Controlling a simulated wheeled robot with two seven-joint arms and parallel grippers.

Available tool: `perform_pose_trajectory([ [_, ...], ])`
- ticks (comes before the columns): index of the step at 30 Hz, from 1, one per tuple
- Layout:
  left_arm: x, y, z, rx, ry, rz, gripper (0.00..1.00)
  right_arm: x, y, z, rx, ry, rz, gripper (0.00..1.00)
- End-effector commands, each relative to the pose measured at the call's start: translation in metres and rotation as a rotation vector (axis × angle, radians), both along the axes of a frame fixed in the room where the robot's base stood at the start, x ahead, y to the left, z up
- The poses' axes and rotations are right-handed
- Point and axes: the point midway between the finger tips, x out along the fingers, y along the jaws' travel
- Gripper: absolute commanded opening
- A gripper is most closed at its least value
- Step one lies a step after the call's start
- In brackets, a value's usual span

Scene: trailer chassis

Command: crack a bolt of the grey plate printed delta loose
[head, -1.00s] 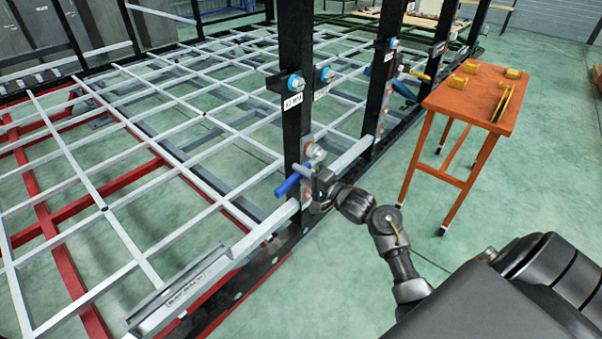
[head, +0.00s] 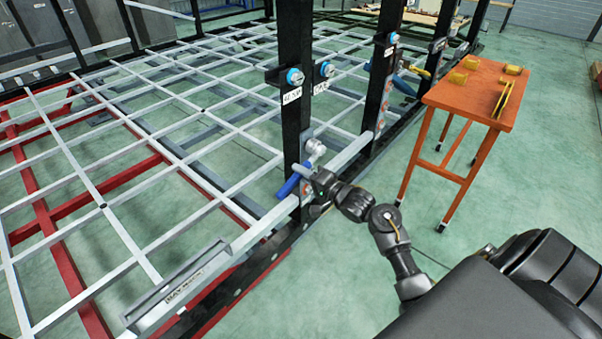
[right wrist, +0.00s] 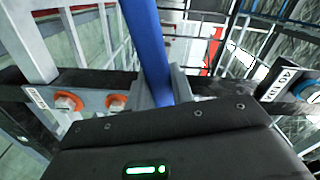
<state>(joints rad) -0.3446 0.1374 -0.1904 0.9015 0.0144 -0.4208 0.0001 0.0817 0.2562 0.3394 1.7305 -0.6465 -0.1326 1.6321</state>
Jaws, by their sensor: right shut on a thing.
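My right gripper (head: 304,176) is shut on the blue handle of a wrench (head: 288,187), beside a black post. In the right wrist view the blue handle (right wrist: 148,40) rises from between the fingers (right wrist: 166,88). A grey plate (right wrist: 88,101) with two orange-ringed bolts is left of the fingers there. In the head view, a grey plate (head: 305,192) is partly hidden behind the gripper. I cannot read which plate is printed delta. My left gripper is out of view.
The post carries blue-ringed fittings (head: 294,77) with white labels. The pale grid of the trailer frame (head: 150,150) spreads left over red beams (head: 60,240). An orange table (head: 475,95) with yellow pieces stands at right. Green floor is clear between.

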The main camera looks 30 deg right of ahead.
Motion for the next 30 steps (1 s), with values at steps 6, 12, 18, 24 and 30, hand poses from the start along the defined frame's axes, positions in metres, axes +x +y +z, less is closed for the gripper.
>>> perform_pose_trajectory([
  [6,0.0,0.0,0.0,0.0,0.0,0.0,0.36,0.0,0.0,0.001,-0.013,-0.007,0.0,0.0],
  [12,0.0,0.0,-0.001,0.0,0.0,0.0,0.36,0.0,0.0,0.0,-0.016,-0.008,0.0,0.0],
  [18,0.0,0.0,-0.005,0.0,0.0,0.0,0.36,0.001,-0.002,-0.007,-0.074,-0.026,0.002,0.0],
  [24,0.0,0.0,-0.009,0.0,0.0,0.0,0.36,0.002,-0.005,-0.013,-0.142,-0.046,0.0,0.0],
  [30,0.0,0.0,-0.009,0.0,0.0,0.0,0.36,0.002,-0.006,-0.014,-0.166,-0.054,0.001,0.0],
])
